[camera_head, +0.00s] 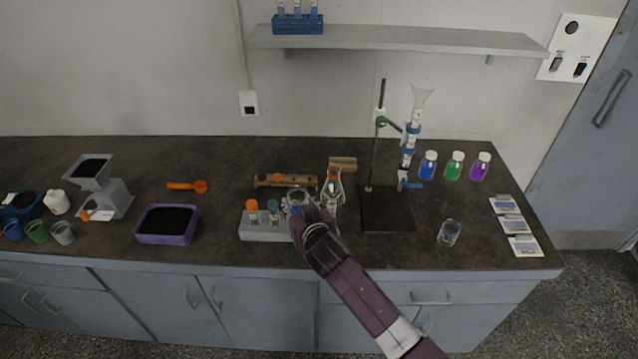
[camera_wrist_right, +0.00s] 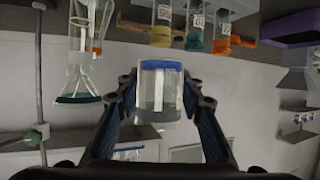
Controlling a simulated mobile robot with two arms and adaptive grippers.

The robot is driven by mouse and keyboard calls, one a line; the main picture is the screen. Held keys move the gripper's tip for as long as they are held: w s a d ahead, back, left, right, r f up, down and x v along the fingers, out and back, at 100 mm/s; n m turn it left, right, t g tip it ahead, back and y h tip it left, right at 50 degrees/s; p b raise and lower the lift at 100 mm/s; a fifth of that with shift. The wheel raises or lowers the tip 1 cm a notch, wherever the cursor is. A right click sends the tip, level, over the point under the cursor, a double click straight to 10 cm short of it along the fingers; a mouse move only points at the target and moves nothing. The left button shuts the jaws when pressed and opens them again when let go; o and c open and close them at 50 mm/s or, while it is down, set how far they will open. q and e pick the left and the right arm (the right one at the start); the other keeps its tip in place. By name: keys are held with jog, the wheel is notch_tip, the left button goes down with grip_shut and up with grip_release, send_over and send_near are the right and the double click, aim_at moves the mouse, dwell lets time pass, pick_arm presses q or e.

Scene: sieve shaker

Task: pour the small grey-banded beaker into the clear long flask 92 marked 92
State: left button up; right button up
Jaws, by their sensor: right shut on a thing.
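The small grey-banded beaker (camera_head: 296,197) is clear, with blue at its bottom. It is held above the bench by my right gripper (camera_head: 301,213). The right wrist view is upside down; there the beaker (camera_wrist_right: 160,92) sits between the two fingers, looks about upright and shows a pale strip and a grey part. Clear narrow-necked glassware (camera_head: 333,184) stands just right of the gripper, with orange showing on it. In the wrist view, a flared clear glass (camera_wrist_right: 76,82) with a dark green rim is beside the beaker, apart from it. I cannot read any 92. My left gripper is out of view.
A white rack (camera_head: 262,232) with capped tubes is left of the gripper. A burette stand (camera_head: 388,215) is to the right, then another beaker (camera_head: 449,233) and several coloured bottles. A purple tray (camera_head: 167,224) is farther left.

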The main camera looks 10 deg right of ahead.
jog(key=shift+w+a+r, duration=0.2)
jog(key=shift+r, duration=0.25)
jog(key=shift+w+a, duration=0.15)
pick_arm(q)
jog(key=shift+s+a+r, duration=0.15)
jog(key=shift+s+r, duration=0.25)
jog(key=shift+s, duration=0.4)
pick_arm(e)
jog(key=shift+w, duration=0.1)
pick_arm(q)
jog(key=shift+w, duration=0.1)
